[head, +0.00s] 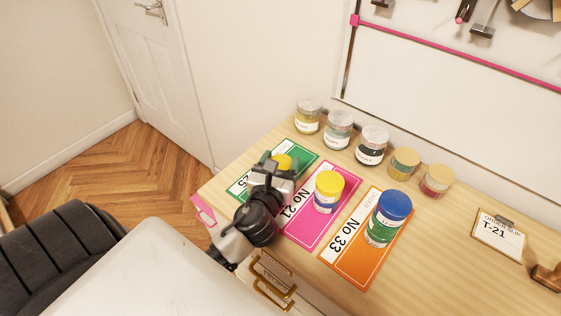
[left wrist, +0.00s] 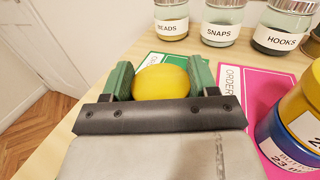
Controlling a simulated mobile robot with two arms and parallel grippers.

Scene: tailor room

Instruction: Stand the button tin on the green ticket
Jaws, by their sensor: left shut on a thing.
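My left gripper (head: 279,164) is shut on the button tin, whose yellow lid (head: 283,161) shows between the fingers. In the left wrist view the yellow lid (left wrist: 162,82) sits between two green finger pads; the tin's body and label are hidden. The tin is at the green ticket (head: 301,150), which lies flat at the left of the table and is partly covered by my gripper. The green ticket also shows behind the lid in the left wrist view (left wrist: 159,59). I cannot tell whether the tin's base touches it. My right gripper is not in view.
A yellow-lidded tin (head: 328,191) stands on the pink ticket (head: 301,232), close to my gripper's right. A blue-lidded green tin (head: 386,219) stands on the orange ticket (head: 346,275). Several jars (head: 371,146) line the back edge. A T-21 order slip (head: 497,237) lies at right.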

